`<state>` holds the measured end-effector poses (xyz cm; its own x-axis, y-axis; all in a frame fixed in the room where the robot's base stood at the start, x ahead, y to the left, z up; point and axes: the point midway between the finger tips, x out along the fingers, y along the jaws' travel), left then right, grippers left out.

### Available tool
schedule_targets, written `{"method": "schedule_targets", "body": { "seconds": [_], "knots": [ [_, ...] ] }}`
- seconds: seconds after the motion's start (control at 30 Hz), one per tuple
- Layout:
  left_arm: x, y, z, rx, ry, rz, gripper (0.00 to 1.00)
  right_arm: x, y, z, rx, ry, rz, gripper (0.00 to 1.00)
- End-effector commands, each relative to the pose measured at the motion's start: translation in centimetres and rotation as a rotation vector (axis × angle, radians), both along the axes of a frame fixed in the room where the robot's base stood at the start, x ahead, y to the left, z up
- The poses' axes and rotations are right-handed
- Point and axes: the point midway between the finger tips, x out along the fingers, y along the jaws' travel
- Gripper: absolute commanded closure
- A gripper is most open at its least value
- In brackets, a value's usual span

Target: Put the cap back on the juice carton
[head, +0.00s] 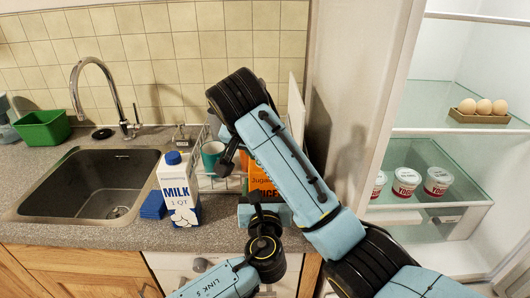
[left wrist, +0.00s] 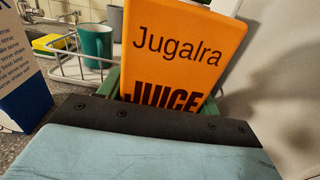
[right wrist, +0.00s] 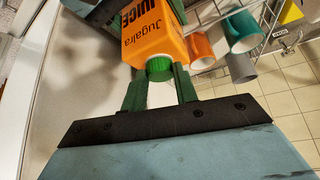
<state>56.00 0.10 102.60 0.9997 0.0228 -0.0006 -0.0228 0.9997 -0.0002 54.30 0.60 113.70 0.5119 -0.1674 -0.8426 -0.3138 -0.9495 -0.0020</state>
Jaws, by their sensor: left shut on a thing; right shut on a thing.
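The orange juice carton (head: 262,182) stands near the counter's front edge, partly hidden by my arms in the head view. My left gripper (left wrist: 162,104) is shut around the carton's lower part, its green fingers at either side in the left wrist view (left wrist: 165,60). The green cap (right wrist: 159,70) is at the carton's top end in the right wrist view, in line with the spout. My right gripper (right wrist: 160,84) is shut on the cap. I see no clear gap between cap and carton, but cannot tell how firmly it is seated.
The sink (head: 85,185) is left. The open fridge with eggs (head: 483,106) and yogurt cups (head: 406,181) is right.

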Motion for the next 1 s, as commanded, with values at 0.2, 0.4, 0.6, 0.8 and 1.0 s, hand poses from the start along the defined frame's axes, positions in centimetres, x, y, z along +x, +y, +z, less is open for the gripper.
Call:
{"method": "schedule_targets", "body": {
  "seconds": [0.2,0.4,0.6,0.8,1.0],
  "knots": [
    [-0.14,-0.09,-0.08,0.002,0.000,-0.002,1.00,0.08,0.15,0.07,-0.001,-0.008,-0.115,0.92],
    [-0.14,-0.10,-0.08,0.002,0.000,-0.002,1.00,0.08,0.10,0.09,-0.002,-0.008,-0.116,0.92],
    [-0.14,-0.11,-0.09,0.002,0.001,-0.002,1.00,0.08,0.10,0.09,-0.003,-0.007,-0.114,0.51],
    [-0.13,-0.10,-0.10,0.002,0.001,-0.002,1.00,0.04,0.11,0.05,-0.003,-0.006,-0.113,0.49],
    [-0.12,-0.11,-0.10,0.001,0.001,-0.002,1.00,0.83,0.08,0.79,-0.037,-0.036,-0.078,0.52]
  ]
}}
